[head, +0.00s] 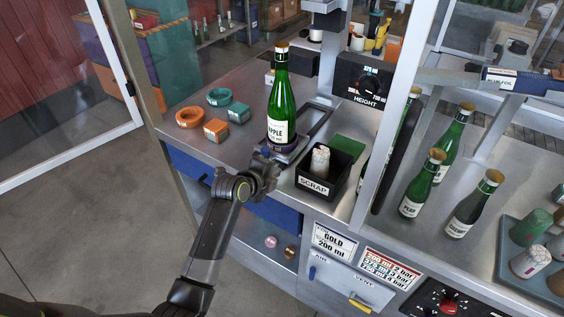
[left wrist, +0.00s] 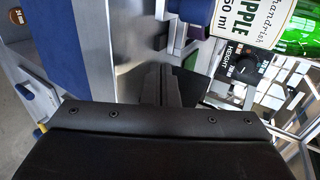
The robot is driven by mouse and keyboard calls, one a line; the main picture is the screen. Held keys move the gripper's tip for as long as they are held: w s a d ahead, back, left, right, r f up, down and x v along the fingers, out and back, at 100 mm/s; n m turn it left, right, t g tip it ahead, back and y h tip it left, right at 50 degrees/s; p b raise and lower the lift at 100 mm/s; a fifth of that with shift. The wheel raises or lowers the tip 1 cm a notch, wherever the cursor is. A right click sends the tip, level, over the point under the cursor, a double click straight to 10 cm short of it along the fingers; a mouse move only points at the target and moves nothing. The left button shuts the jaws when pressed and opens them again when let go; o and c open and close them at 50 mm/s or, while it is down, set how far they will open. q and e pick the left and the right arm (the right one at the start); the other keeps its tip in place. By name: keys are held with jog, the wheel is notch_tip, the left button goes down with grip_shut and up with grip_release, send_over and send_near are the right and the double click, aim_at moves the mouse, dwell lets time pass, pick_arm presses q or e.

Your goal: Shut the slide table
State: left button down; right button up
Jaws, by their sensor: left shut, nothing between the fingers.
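The slide table (head: 287,153) is a small dark plate at the bench's front edge, on a rail frame (head: 322,119) that runs back under the machine head. A green bottle with a gold cap and an apple label (head: 281,100) stands upright on it. The bottle's label also shows in the left wrist view (left wrist: 226,18). My left gripper (head: 268,170) is shut and empty, low in front of the plate; I cannot tell whether it touches. Its closed fingers point ahead in the left wrist view (left wrist: 161,82). My right gripper is not in view.
A black scrap bin (head: 312,187) stands right of the slide table. Orange and teal rolls and boxes (head: 215,130) lie to its left. A height dial panel (head: 366,80) is behind. A frame post (head: 384,110) and several green bottles (head: 420,183) are at right.

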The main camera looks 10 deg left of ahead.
aim_at(288, 162)
pick_arm(q)
jog(key=w, duration=0.1)
jog(key=w+d+p, duration=0.1)
jog(key=shift+w+d, duration=0.1)
jog(key=shift+w, duration=0.3)
jog(key=shift+w+d, duration=0.2)
jog(key=shift+w, duration=0.45)
jog(key=shift+f, duration=0.1)
